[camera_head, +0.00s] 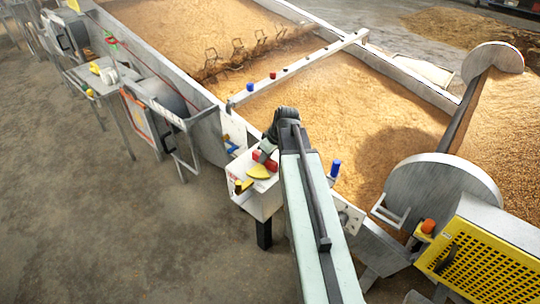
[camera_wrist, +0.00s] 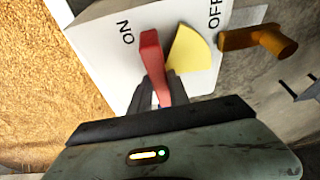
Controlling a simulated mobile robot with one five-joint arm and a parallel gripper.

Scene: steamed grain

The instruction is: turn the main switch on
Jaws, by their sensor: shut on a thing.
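The main switch is a white box (camera_head: 265,203) on the grain bed's near wall, with ON and OFF lettered on its face (camera_wrist: 95,38). Its red lever (camera_wrist: 152,62) points up in the wrist view, just right of ON and well left of OFF. It also shows in the head view (camera_head: 265,160). A yellow piece (camera_wrist: 188,55) lies right of the lever, towards OFF. My gripper (camera_wrist: 167,90) is shut on the red lever; the fingers partly hide its lower end. In the head view my arm hides part of the box.
An orange-brown handle (camera_wrist: 258,40) sticks out beside OFF. A blue knob (camera_head: 335,168) stands on the wall right of my arm. A yellow guard (camera_head: 485,266) and a grey wheel (camera_head: 440,190) are at the right. Open floor (camera_head: 110,225) lies at the left.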

